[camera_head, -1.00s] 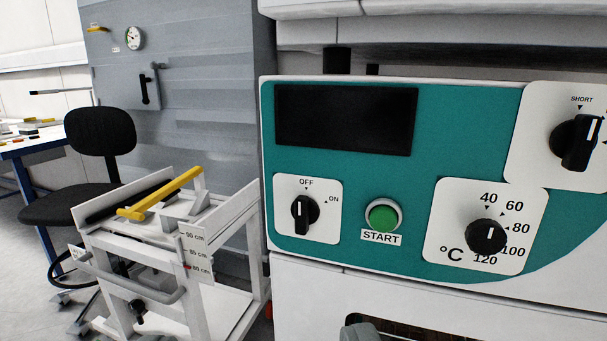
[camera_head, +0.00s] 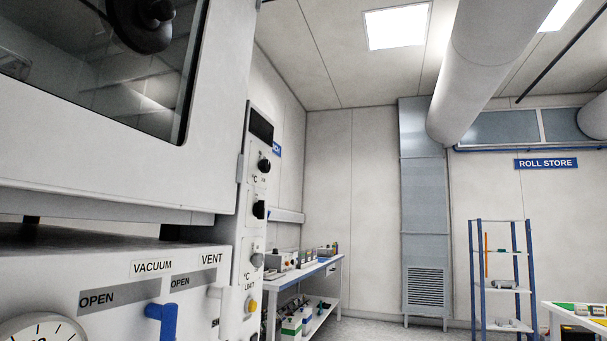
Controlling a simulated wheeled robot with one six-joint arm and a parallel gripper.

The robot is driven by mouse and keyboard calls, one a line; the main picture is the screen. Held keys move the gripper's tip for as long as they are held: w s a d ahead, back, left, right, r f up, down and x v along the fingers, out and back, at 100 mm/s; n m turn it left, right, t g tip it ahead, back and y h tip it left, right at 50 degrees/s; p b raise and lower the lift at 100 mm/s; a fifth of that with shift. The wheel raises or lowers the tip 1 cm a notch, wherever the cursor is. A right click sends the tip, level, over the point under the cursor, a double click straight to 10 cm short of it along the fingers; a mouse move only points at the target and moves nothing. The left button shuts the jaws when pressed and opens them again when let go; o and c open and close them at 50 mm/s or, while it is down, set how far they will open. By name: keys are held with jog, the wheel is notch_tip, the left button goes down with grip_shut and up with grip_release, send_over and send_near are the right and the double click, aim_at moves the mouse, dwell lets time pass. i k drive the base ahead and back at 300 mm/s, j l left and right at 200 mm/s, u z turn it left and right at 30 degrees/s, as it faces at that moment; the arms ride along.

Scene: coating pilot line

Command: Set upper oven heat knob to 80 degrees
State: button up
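The upper oven (camera_head: 215,130) fills the left of the view, seen close and at a steep angle. A narrow control panel (camera_head: 262,130) runs down its right edge, with a dark display (camera_head: 261,123) at the top. Below the display is a black knob (camera_head: 264,165) with a °C mark beside it; its scale and pointer are too small to read. Lower are a black switch (camera_head: 259,210), a grey knob (camera_head: 257,260) by a °C LIMIT label, and a yellow button (camera_head: 251,305). I cannot tell for sure which knob sets the heat. My gripper is not in view.
A lower unit with VACUUM and VENT labels, a blue lever (camera_head: 162,322) and a gauge (camera_head: 40,331) stands at lower left. A workbench (camera_head: 303,276) with boxes stands beyond the panel. A blue shelf rack (camera_head: 502,290) stands at right. The floor between looks clear.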

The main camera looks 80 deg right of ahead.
aim_at(264, 166)
jog(key=z, duration=1.9)
